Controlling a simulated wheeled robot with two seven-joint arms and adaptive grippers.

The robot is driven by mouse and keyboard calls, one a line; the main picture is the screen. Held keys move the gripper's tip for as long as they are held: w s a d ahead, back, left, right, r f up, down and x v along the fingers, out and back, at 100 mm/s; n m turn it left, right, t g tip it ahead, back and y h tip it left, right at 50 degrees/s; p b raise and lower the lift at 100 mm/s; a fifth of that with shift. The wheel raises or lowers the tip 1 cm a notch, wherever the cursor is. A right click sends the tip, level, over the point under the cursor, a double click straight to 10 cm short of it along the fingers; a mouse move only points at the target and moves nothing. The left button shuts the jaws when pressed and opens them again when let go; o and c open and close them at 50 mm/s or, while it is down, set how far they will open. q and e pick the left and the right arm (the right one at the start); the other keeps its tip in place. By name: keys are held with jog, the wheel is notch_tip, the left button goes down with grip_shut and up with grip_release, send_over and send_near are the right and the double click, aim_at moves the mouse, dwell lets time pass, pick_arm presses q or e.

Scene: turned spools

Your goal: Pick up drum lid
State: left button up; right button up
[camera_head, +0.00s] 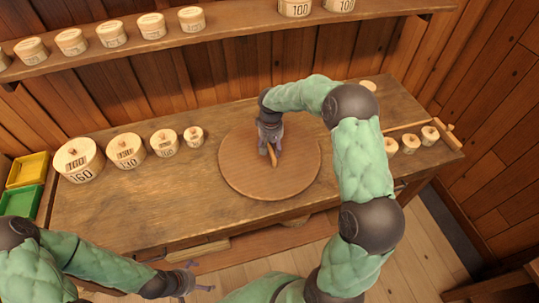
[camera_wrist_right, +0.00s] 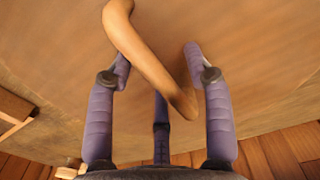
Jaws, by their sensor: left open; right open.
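The drum lid (camera_head: 240,172) appears as a large, flat, round wooden disc lying on the workbench, with a curved wooden handle (camera_head: 272,156) near its middle. My right gripper (camera_head: 270,148) is open over the lid, right at the handle. In the right wrist view the handle (camera_wrist_right: 150,65) crosses between the open fingers (camera_wrist_right: 158,62), with the lid surface (camera_wrist_right: 250,50) behind it. I cannot tell whether any finger touches the handle. My left gripper (camera_head: 190,282) is open and empty, low in front of the bench, away from the lid.
On the bench (camera_head: 110,215) stand several lidded round boxes, the largest (camera_head: 80,160) marked 160. Small turned pieces (camera_head: 410,143) stand at the right. A shelf (camera_head: 160,38) with more boxes runs behind. Yellow (camera_head: 27,170) and green (camera_head: 24,201) trays sit at the left.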

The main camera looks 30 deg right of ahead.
grip_shut()
jog(key=shift+r, duration=0.1)
